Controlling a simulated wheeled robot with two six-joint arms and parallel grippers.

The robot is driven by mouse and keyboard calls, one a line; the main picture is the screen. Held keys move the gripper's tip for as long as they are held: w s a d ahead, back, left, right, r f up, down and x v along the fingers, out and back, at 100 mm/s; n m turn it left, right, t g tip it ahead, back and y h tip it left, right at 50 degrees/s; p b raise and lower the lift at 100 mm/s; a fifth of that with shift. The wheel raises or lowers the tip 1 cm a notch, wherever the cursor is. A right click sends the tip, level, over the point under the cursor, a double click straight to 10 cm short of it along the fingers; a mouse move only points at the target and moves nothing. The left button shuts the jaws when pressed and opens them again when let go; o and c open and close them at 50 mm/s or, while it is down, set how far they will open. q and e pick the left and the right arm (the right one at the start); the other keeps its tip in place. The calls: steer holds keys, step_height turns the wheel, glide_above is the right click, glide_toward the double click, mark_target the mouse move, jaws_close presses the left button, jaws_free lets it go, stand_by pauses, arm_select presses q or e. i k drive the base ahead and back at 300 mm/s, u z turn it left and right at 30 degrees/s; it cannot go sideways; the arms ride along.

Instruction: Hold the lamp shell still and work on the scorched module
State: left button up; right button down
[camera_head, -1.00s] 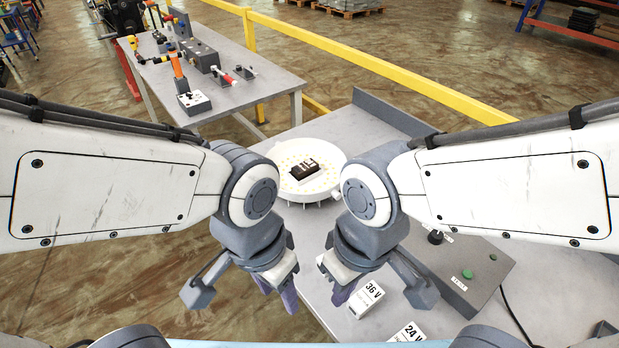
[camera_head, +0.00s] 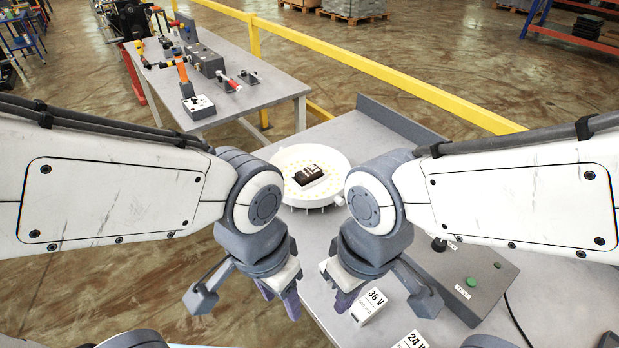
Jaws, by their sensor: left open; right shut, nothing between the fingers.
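The lamp shell (camera_head: 337,164) is a round white dish with small yellowish dots inside, resting on the grey bench beyond my grippers. A dark module (camera_head: 309,173) with a pale marking sits near its middle; I take it for the scorched module. My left gripper (camera_head: 280,302) points down in front of the bench's left edge, open and empty. My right gripper (camera_head: 347,297) points down over the front of the bench, shut and empty. Both are apart from the shell.
White boxes marked 36 V (camera_head: 370,307) and 24 V (camera_head: 412,341) stand close to my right gripper. A grey control box (camera_head: 470,285) with a green button is at right. A tool table (camera_head: 262,92) stands at back left, before a yellow rail (camera_head: 380,68).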

mark_target(308, 175)
steer(key=u, duration=0.8)
steer(key=k, duration=1.1)
steer(key=u, duration=1)
steer(key=i, duration=1.7)
steer(key=z, duration=1.25)
steer(key=i, duration=0.9)
steer(key=z, duration=1.4)
steer(key=i, duration=0.3)
steer(key=z, duration=0.2)
